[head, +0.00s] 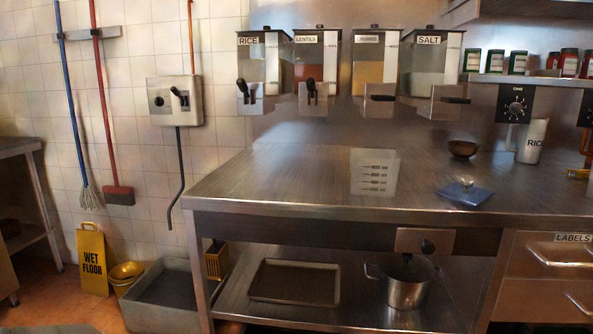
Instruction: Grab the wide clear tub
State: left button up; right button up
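A clear, whitish see-through tub (374,172) with dark measuring marks on its front stands upright on the steel counter (290,190). It is near the middle of the counter, below the wall dispensers, and looks empty. Neither of my grippers shows in the head view.
A blue cloth (464,194) with a small shiny item on it, a brown bowl (462,149) and a white "RICE" jug (531,141) stand right of the tub. Dispensers (264,62) hang above. The counter left of the tub is clear. A pot (408,289) stands on the lower shelf.

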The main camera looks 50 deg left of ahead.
aim_at(373, 172)
jog(key=i+j+u, duration=0.1)
jog(key=u, duration=0.35)
jog(key=i+u, duration=0.25)
jog(key=u, duration=0.15)
jog(key=i+u, duration=0.2)
jog(key=u, duration=0.25)
jog(key=i+l, duration=0.2)
jog(key=i, duration=0.2)
jog(key=i+l, duration=0.25)
jog(key=i+z, duration=0.05)
jog(key=i, duration=0.05)
